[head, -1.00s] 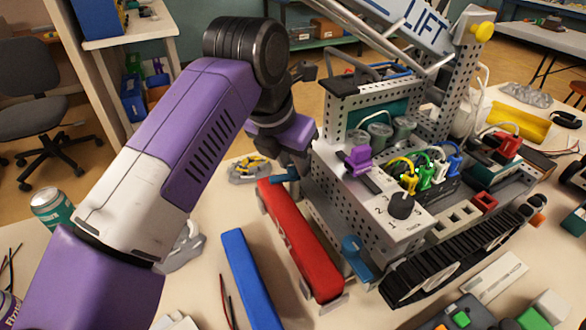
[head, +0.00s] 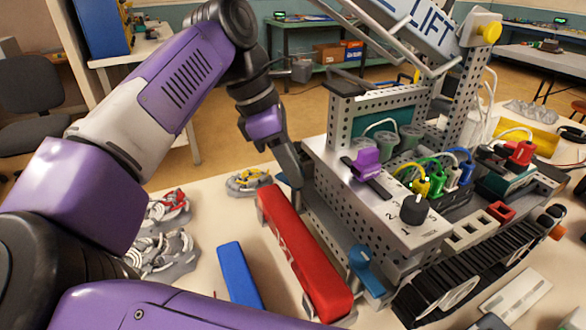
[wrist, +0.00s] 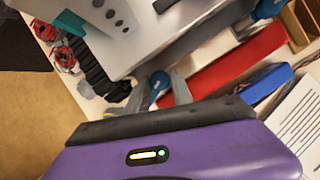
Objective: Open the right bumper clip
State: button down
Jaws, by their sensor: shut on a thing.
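A red bumper (head: 300,255) runs along the front of the grey perforated robot (head: 375,220). A blue clip (head: 367,270) sits at its near end. Another blue clip (head: 284,181) is at its far end, mostly hidden behind my gripper (head: 291,178). In the wrist view, this far clip (wrist: 159,82) lies between the two grey fingertips of my gripper (wrist: 160,89), which are shut on it. The red bumper (wrist: 225,62) stretches away to the right there. The far clip's exact angle is hard to tell.
A blue bar (head: 239,275) lies on the table left of the bumper. Grey parts with red and yellow bits (head: 168,208) lie at the left, and a yellow one (head: 249,181) beyond the bumper. A black track (head: 470,270) runs along the robot's near side.

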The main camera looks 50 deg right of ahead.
jog(key=shift+w+m+g+y, duration=0.1)
jog(key=shift+m+g+y, duration=0.2)
jog(key=shift+m, duration=0.8)
jog(key=shift+w+m+g+y, duration=0.1)
jog(key=shift+m+y, duration=0.3)
jog(key=shift+m, duration=0.7)
jog(key=c, duration=1.4)
grip_release()
jog(key=shift+d, duration=0.1)
jog(key=shift+r, duration=0.25)
jog(key=w+a+p, duration=0.2)
jog(key=w+a, duration=0.2)
jog(key=w, duration=0.7)
jog(key=shift+w+a+r, duration=0.25)
jog(key=shift+a, duration=0.05)
